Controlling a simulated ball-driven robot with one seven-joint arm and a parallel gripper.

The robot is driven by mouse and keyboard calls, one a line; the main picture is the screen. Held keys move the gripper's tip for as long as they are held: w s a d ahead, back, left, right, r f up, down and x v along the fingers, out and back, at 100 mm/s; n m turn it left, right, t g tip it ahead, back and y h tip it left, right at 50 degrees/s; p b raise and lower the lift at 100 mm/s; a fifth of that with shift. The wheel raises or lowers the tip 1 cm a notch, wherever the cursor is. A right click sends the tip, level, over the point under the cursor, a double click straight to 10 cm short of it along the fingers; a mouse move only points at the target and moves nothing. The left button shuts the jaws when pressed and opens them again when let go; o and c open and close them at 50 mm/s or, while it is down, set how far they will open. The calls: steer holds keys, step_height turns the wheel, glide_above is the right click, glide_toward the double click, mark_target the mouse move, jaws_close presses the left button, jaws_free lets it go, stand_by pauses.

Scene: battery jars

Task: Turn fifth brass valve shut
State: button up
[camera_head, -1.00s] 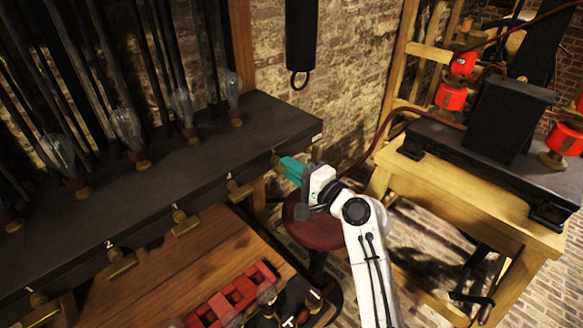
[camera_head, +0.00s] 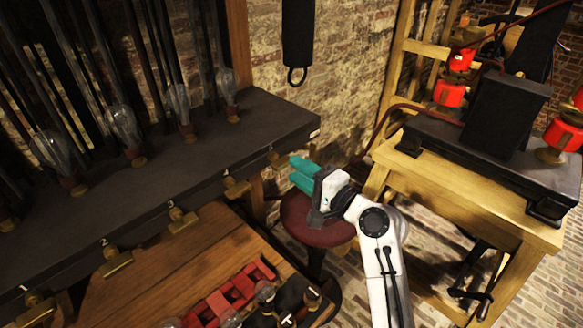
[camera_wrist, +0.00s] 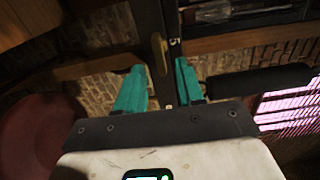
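The fifth brass valve (camera_head: 278,156) is at the right end of the dark shelf's front edge, partly hard to make out. In the wrist view its brass handle (camera_wrist: 160,54) lies lengthwise along the dark edge, beside a "5" label. My gripper (camera_head: 293,170) is just right of the valve in the head view. Its two teal fingers are apart with nothing between them. In the wrist view the gripper (camera_wrist: 158,78) faces the valve, with the handle beyond the fingertips, between their lines. I see no contact.
Several other brass valves, such as the fourth (camera_head: 236,185) and third (camera_head: 181,219), line the dark shelf (camera_head: 215,140). Glass jars stand on it. A round red stool (camera_head: 318,222) is below my gripper. A wooden table (camera_head: 480,190) with black apparatus stands at right.

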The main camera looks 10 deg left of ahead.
steer(key=b+v, duration=0.1)
steer(key=v, duration=0.6)
steer(key=shift+s+d+f, duration=0.1)
steer(key=shift+d, duration=0.05)
